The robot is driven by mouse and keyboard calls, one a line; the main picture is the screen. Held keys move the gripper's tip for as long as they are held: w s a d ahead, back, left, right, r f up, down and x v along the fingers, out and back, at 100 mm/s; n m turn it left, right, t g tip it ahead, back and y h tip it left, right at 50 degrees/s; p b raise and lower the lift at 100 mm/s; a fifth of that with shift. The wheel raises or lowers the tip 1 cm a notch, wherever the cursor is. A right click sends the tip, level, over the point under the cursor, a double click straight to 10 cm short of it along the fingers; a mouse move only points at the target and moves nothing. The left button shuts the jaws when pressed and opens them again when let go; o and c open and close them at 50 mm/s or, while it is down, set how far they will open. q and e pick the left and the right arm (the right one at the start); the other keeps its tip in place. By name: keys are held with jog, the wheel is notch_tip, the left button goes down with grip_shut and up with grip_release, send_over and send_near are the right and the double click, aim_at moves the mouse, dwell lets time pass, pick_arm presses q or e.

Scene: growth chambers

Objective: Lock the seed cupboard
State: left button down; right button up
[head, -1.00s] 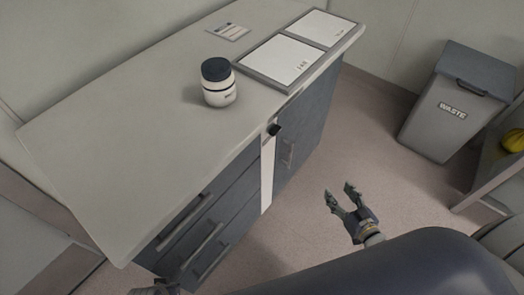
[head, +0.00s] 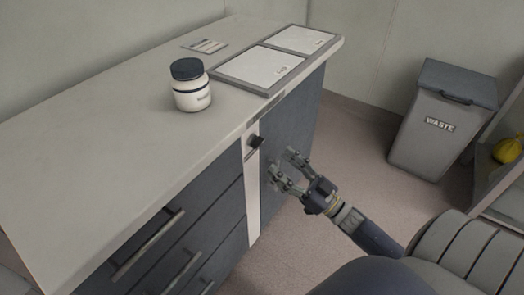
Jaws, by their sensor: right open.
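The seed cupboard (head: 296,132) is a dark blue-grey door at the right part of the counter unit, and it looks closed. A black lock knob or key (head: 256,141) sits on the pale strip just left of the door, near the top. My right gripper (head: 281,166) is open and empty in front of the door, a little below and right of the knob, apart from it. It hides part of the door and the handle area. My left gripper is not in view.
A white jar with a dark lid (head: 191,87) stands on the countertop (head: 110,135). A tray with two white panels (head: 261,66) and a small card (head: 205,46) lie behind it. Drawers (head: 165,245) are at left. A waste bin (head: 437,120) stands at right; floor between is free.

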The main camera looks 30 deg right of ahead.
aim_at(256, 142)
jog(key=x, duration=0.7)
jog(key=c, duration=1.1)
